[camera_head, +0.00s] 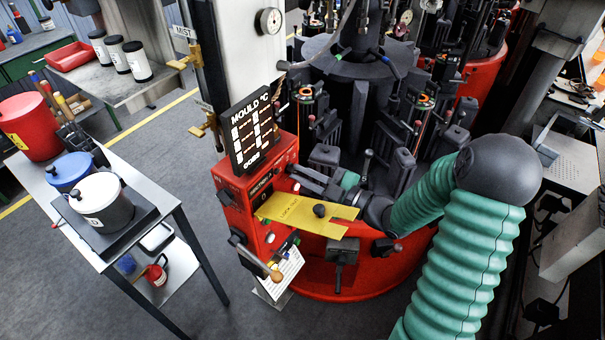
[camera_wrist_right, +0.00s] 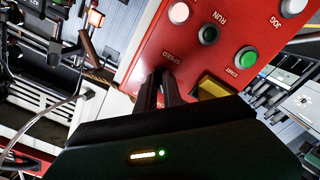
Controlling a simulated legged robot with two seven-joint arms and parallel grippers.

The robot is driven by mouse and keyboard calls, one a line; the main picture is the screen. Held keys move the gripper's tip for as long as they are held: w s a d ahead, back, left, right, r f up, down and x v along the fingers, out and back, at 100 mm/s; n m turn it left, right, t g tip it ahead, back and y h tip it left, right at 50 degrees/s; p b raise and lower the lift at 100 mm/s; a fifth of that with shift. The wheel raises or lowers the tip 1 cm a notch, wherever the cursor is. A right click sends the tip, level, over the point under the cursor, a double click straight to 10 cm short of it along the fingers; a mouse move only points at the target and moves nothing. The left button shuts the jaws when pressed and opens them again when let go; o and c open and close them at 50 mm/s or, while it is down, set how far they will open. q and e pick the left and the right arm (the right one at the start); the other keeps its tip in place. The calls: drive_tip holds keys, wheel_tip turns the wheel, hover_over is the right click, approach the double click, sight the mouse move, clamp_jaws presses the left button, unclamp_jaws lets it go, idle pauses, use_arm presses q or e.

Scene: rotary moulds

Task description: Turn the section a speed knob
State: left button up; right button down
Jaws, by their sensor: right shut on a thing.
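The red control panel (camera_head: 238,190) marked section A stands below the mould temperature board. My right gripper (camera_head: 294,174) reaches its face from the right. In the right wrist view, the two dark fingers of my right gripper (camera_wrist_right: 163,80) are together just below the SPEED label (camera_wrist_right: 172,58) on the red panel (camera_wrist_right: 150,48). They are shut on the speed knob, which they almost wholly hide. How far the knob is turned cannot be seen. My left gripper is not in view.
A white lamp (camera_wrist_right: 179,13), a dark RUN button (camera_wrist_right: 208,35) and a green START button (camera_wrist_right: 245,57) sit near the fingers. A yellow plate (camera_head: 300,212) lies below my right gripper. A bench with pots (camera_head: 102,202) stands left.

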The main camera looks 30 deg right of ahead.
drive_tip(key=m+p, duration=0.3)
drive_tip(key=shift+r+m, duration=0.1)
drive_tip(key=shift+m, duration=0.2)
drive_tip(key=m+p, duration=0.2)
drive_tip(key=m, duration=0.1)
drive_tip(key=shift+m+p, duration=0.6)
drive_tip(key=shift+m, duration=0.3)
drive_tip(key=shift+f, duration=0.2)
drive_tip(key=c, duration=1.5)
unclamp_jaws()
drive_tip(key=b+v, duration=0.2)
drive_tip(key=v, duration=1.5)
drive_tip(key=shift+w, duration=0.1)
